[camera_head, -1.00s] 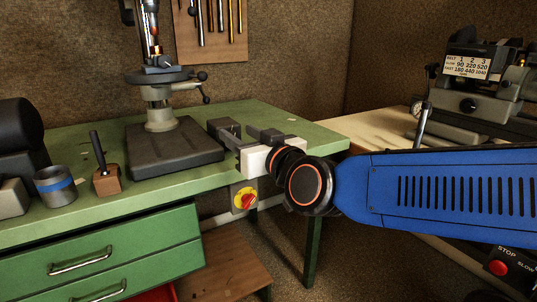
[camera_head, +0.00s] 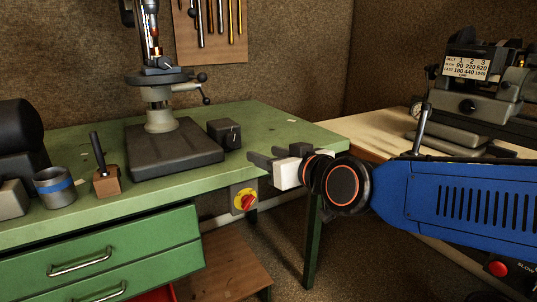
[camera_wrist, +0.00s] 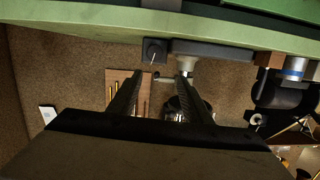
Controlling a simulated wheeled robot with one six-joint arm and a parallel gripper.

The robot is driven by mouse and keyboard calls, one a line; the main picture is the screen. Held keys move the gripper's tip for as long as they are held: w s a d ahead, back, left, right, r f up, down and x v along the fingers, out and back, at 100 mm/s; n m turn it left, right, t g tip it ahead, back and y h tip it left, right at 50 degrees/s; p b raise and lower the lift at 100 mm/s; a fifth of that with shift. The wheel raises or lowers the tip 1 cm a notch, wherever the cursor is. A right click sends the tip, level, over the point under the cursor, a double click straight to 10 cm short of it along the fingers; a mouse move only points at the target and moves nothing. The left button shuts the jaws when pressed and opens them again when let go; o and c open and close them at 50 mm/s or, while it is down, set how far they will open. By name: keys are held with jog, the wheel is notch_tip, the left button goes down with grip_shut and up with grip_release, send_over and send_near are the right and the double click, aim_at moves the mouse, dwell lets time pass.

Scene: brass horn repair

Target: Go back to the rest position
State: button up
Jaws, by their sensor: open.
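My gripper (camera_head: 268,160) is open and empty, over the front right part of the green bench (camera_head: 275,122). Its dark fingers point left, toward a small dark box with a knob (camera_head: 225,133), and are apart from it. In the wrist view my gripper (camera_wrist: 157,82) shows two spread dark fingers with nothing between them. The small dark box also shows in the wrist view (camera_wrist: 154,50), beyond the fingertips.
A drill press (camera_head: 175,152) stands left of the box. A wooden block with a tool (camera_head: 106,181) and a blue-banded cup (camera_head: 55,190) stand farther left. A red-and-yellow switch (camera_head: 245,200) is on the bench front. A lathe (camera_head: 470,105) stands at right.

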jog(key=s+d+f+m+g+h, duration=0.1)
jog(key=s+d+f+g+h, duration=0.15)
jog(key=d+f, duration=0.45)
jog(key=s+d+f+m+g+h, duration=0.1)
jog(key=s+d+f+h, duration=0.2)
jog(key=d, duration=0.6)
jog(key=s+d+f+m+g+h, duration=0.3)
jog(key=s+d+f+m+g, duration=0.1)
jog(key=s+d+f, duration=0.7)
jog(key=s+d+g, duration=0.1)
jog(key=s+d, duration=0.1)
jog(key=s, duration=0.1)
jog(key=shift+d, duration=0.35)
jog(key=shift+h, duration=0.25)
